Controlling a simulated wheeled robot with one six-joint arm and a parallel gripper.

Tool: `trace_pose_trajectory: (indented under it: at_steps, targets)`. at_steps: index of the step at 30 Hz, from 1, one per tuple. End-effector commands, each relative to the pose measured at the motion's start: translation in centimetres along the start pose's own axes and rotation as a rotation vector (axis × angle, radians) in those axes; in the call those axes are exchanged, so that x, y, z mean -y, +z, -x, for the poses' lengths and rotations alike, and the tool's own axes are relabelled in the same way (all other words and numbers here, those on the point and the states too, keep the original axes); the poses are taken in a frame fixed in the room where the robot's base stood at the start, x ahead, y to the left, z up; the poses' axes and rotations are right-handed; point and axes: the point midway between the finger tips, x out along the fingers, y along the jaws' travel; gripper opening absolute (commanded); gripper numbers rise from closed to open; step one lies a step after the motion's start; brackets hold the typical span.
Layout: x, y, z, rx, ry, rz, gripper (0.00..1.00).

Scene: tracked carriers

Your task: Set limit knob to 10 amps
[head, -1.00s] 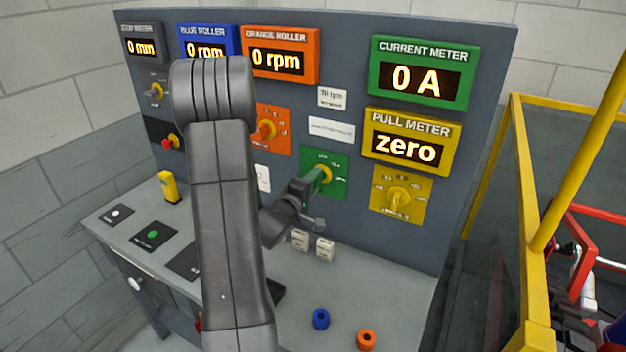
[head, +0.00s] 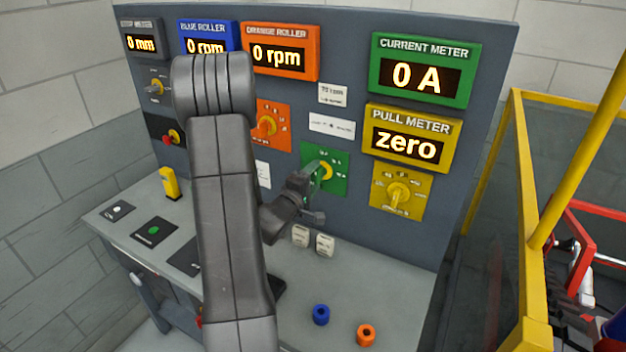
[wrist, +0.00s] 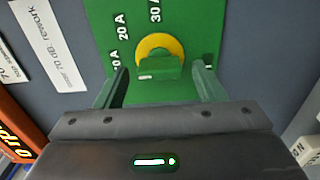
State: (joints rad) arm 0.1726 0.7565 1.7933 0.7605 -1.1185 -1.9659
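The limit knob (wrist: 158,67) sits on a green panel (wrist: 195,15) in the wrist view. It has a yellow ring and a green bar handle with a small white mark. The labels 20 A and 30 A show, with another partly cut off at the left; I cannot tell its exact setting. My gripper (wrist: 160,82) is open, with one finger on each side of the handle and gaps visible. In the head view, my gripper (head: 314,180) is at the green panel and partly covers the knob (head: 327,171). The green current meter (head: 416,77) reads 0 A.
A yellow knob panel (head: 418,212) is to the right, and an orange one (head: 284,128) to the left, partly behind my arm. Blue (head: 321,314) and orange (head: 366,335) rings are on the desk. A yellow railing (head: 535,250) stands at the right.

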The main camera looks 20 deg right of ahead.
Motion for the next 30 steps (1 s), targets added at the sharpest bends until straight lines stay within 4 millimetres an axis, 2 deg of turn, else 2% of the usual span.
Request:
trace_pose_trajectory:
  at_steps: [7, 11, 21, 25, 30]
  targets:
    - [0.1, 0.0, 0.2, 0.001, -0.001, 0.0, 0.64]
    - [0.1, 0.0, 1.5, -0.001, 0.0, -0.001, 0.64]
    - [0.2, -0.1, 9.2, -0.005, 0.0, 0.0, 0.64]
    - [0.2, -0.1, 11.5, -0.004, 0.0, -0.001, 0.64]
    - [0.1, -0.1, 13.2, -0.002, 0.0, -0.001, 0.64]
